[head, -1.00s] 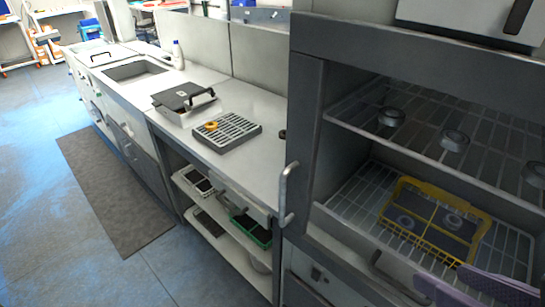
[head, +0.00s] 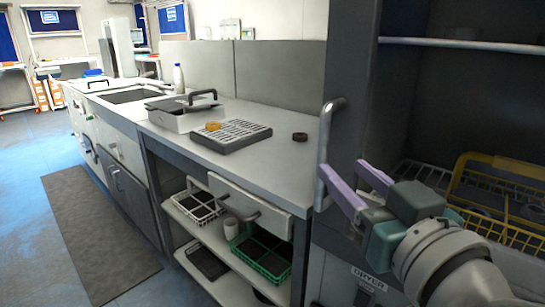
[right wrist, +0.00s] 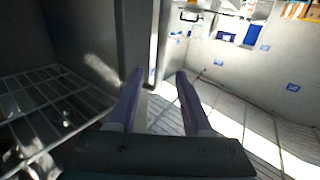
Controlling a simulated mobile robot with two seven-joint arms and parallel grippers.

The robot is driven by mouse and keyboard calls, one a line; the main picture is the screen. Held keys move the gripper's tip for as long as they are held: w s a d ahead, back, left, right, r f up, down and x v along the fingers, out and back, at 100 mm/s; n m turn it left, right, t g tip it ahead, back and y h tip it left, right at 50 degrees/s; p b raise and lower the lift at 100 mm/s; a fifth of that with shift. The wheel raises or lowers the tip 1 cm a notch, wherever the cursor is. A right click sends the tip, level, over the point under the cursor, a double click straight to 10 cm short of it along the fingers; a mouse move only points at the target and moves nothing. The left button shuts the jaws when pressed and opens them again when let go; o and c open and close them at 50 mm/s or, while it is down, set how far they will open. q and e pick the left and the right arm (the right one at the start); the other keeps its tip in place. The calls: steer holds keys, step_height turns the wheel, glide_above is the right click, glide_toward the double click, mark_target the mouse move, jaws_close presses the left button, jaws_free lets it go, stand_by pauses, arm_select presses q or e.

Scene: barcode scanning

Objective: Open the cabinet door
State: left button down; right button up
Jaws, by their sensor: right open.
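The dark grey cabinet (head: 348,75) stands at the right of the head view. A vertical metal bar handle (head: 325,150) is on its left front edge. Racks and a yellow basket (head: 520,168) show inside; I cannot tell whether through a clear door or an opening. My right gripper (head: 343,167) is open, its two purple fingers pointing up-left at the lower part of the handle. One fingertip overlaps the bar in the picture; contact is unclear. In the right wrist view the open fingers (right wrist: 160,78) show nothing clearly held. My left gripper is out of view.
Left of the cabinet is a long counter (head: 225,165) with a black-handled box (head: 180,112), a slotted rack (head: 235,134) and a dark ring (head: 299,137). A drawer (head: 250,205) and open shelves are below.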

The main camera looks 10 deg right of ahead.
mark_target(325, 152)
steer(key=w, duration=0.5)
steer(key=w+b, duration=0.1)
steer(key=w, duration=0.2)
steer(key=shift+w+a, duration=0.1)
steer(key=shift+a, duration=0.2)
jaws_close()
stand_by(1.0)
